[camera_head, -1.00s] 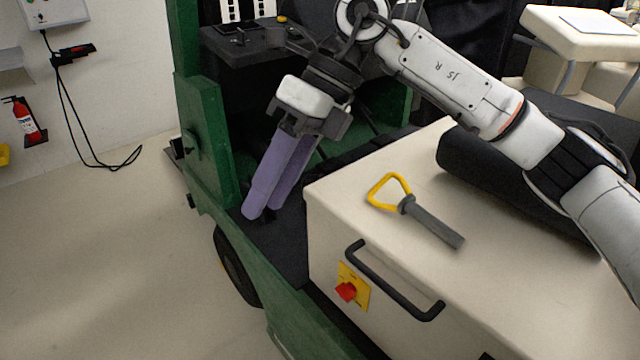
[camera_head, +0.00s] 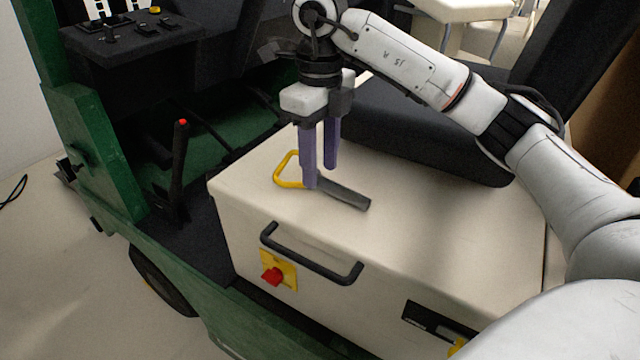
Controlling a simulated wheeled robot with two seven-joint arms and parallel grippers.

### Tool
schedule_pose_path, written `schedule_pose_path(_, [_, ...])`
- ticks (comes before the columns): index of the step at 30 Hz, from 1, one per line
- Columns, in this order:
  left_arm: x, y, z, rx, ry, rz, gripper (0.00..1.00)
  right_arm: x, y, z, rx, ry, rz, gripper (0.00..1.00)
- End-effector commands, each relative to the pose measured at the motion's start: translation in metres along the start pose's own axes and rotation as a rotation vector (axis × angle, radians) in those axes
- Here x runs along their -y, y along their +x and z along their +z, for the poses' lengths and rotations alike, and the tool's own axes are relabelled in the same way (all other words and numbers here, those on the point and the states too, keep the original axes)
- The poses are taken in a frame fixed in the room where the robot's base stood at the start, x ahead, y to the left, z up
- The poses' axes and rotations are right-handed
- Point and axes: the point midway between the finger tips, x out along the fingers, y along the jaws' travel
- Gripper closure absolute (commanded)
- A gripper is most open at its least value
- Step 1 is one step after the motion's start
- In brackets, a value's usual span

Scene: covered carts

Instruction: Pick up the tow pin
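The tow pin lies on the cream box lid, with a yellow loop handle (camera_head: 286,170) at its left end and a grey shaft (camera_head: 348,195) pointing right and toward the front. My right gripper (camera_head: 320,178) points down over the pin. Its two purple fingers are apart, with a gap showing between them. The near fingertip covers the place where the loop meets the shaft. The far finger ends behind the pin. I cannot tell whether either finger touches it. My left gripper is not in view.
The cream box (camera_head: 400,235) has a black handle (camera_head: 310,262) and a red switch (camera_head: 272,276) on its front. A black seat cushion (camera_head: 425,135) stands behind the pin. A lever with a red tip (camera_head: 180,165) and a green frame (camera_head: 100,150) are at the left.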

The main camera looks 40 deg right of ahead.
Motion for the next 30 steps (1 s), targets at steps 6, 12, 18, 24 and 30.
schedule_pose_path(6, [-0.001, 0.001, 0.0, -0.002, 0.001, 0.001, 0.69, 0.001, 0.026, 0.0, -0.001, 0.0, 0.001, 0.61])
schedule_pose_path(12, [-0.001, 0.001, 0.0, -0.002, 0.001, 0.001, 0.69, 0.001, 0.029, 0.0, 0.001, 0.0, 0.0, 0.61])
schedule_pose_path(18, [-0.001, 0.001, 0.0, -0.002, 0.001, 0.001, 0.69, 0.001, 0.028, 0.0, 0.001, 0.0, 0.0, 0.85])
schedule_pose_path(24, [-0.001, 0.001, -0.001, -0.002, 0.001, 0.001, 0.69, 0.001, 0.028, 0.0, 0.001, 0.0, 0.0, 1.0])
schedule_pose_path(30, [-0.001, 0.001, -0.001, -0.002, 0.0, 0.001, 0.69, 0.001, 0.027, 0.001, 0.004, 0.0, 0.0, 1.0])
